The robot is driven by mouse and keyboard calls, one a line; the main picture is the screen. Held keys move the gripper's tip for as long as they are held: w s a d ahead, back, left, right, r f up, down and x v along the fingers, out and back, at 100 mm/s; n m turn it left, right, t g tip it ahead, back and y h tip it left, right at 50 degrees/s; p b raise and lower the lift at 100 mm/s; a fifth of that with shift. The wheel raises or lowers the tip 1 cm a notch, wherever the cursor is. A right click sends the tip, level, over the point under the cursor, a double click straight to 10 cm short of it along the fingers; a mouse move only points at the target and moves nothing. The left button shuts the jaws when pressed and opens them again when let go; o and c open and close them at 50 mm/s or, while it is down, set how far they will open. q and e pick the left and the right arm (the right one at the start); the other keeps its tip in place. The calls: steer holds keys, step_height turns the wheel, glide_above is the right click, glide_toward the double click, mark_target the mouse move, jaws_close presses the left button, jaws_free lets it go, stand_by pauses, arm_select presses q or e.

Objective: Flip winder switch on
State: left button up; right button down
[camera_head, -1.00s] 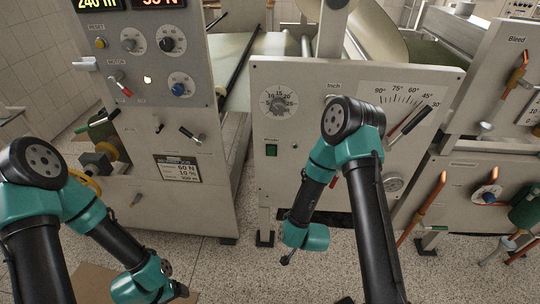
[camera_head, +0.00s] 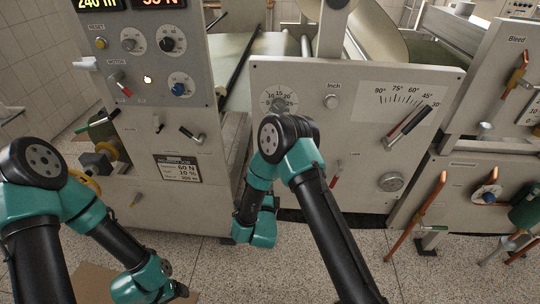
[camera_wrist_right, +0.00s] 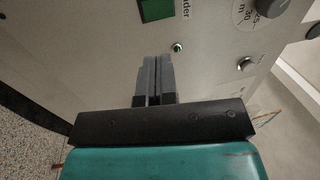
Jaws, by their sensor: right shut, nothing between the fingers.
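In the right wrist view, part of a green square (camera_wrist_right: 156,9) marks the winder control on the pale panel, with the end of its label, "nder" (camera_wrist_right: 186,8), beside it. A small metal fitting with a green tip (camera_wrist_right: 177,47) sits close by, likely the winder switch; its position is too small to tell. My right gripper (camera_wrist_right: 155,58) is shut and empty, its fingertips just short of this fitting and slightly to its left. I cannot tell whether they touch the panel. In the head view my right arm hides the winder control and its own gripper. My left gripper is out of view.
A metal knob (camera_wrist_right: 245,65) stands right of the fingers in the wrist view. The left cabinet (camera_head: 185,215) stands close by.

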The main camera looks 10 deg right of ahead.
steer(key=shift+a+r+m, duration=0.15)
steer(key=shift+r+m, duration=0.15)
steer(key=shift+m, duration=0.1)
steer(key=x, duration=1.4)
steer(key=shift+r, duration=0.2)
steer(key=shift+s+d, duration=0.1)
steer(key=shift+d, duration=0.1)
